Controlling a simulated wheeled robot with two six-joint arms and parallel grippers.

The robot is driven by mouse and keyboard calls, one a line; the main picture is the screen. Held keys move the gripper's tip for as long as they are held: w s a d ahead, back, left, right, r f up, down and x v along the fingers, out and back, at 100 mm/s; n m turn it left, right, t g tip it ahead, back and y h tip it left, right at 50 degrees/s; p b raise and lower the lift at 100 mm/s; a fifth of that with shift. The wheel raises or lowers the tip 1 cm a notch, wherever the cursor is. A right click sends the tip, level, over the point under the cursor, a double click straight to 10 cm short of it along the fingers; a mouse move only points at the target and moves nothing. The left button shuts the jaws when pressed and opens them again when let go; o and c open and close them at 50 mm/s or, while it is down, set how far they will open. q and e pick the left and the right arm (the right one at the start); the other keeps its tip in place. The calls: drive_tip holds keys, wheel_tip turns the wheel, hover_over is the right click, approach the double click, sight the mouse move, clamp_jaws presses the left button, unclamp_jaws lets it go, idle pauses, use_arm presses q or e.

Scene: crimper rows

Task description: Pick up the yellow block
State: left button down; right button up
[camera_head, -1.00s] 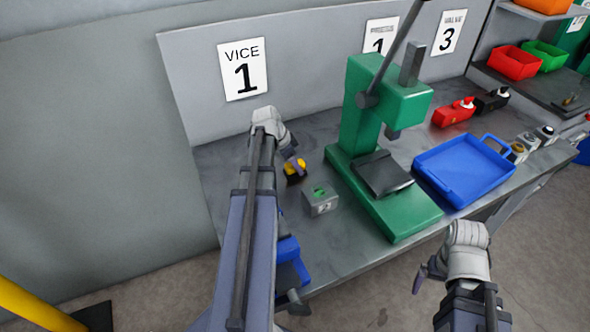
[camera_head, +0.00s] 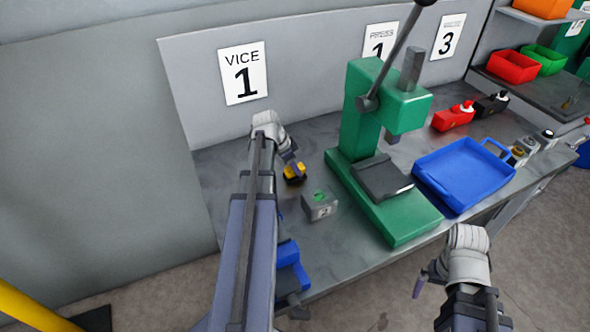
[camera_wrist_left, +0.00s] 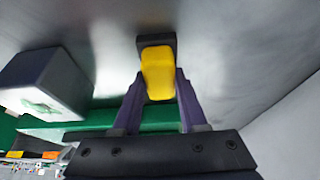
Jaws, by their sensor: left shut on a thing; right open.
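The yellow block (camera_wrist_left: 158,72) sits between the two purple fingers of my left gripper (camera_wrist_left: 158,88) in the left wrist view, with a dark piece (camera_wrist_left: 157,41) at its far end. My left gripper (camera_head: 297,168) is shut on the block. In the head view the yellow block (camera_head: 294,171) shows just beside the fingertips, close to the bench top, partly hidden by the gripper. I cannot tell whether it touches the bench. My right gripper (camera_head: 420,283) is open and empty, in front of the bench at the lower right.
A grey box with a green top (camera_head: 319,206) stands close to the block. The green press (camera_head: 372,130) rises right of it, with a blue tray (camera_head: 465,172) beyond. A blue vice (camera_head: 288,262) is at the bench's front edge. A wall panel stands behind.

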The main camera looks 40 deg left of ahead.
use_arm(q)
wheel_tip(320, 180, up, 10)
drive_tip(key=p, duration=1)
drive_tip(key=c, duration=1.1)
unclamp_jaws()
clamp_jaws()
drive_tip(key=shift+f, duration=0.15)
